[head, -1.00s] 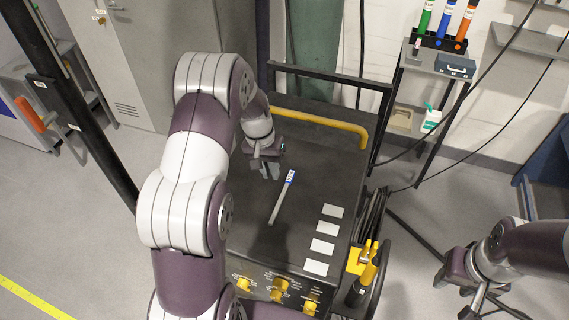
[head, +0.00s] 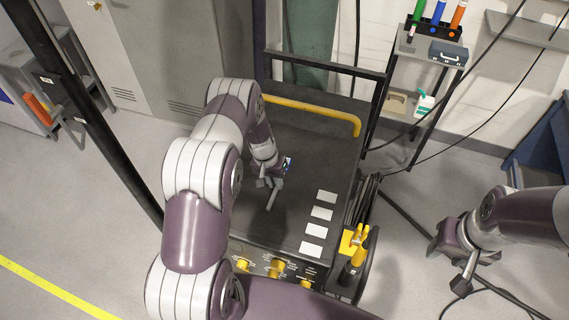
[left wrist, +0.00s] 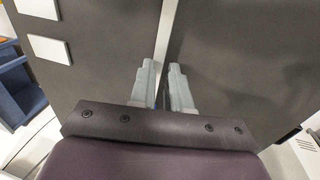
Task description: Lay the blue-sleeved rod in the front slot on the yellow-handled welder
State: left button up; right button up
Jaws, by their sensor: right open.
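The rod lies on the dark top of the yellow-handled welder (head: 300,130). Its blue sleeve (head: 289,162) shows past my left gripper and its grey shaft (head: 273,196) runs toward the front. My left gripper (head: 268,182) is low over the rod. In the left wrist view the pale shaft (left wrist: 165,30) runs between the two fingers (left wrist: 163,72); whether they press on it is unclear. Several pale rectangles lie along the welder's right side, the front one (head: 312,249) nearest the knobs. My right gripper (head: 455,265) is open and empty, off to the right.
The yellow handle (head: 315,112) crosses the welder's back. Yellow knobs (head: 277,268) line its front, and a yellow-and-black torch (head: 355,250) stands at its front right. A shelf (head: 432,52) with coloured tubes stands behind. The welder's top is otherwise largely clear.

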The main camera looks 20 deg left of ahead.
pick_arm(q)
jog(key=shift+w+d, duration=0.1)
grip_shut()
jog(key=shift+d, duration=0.15)
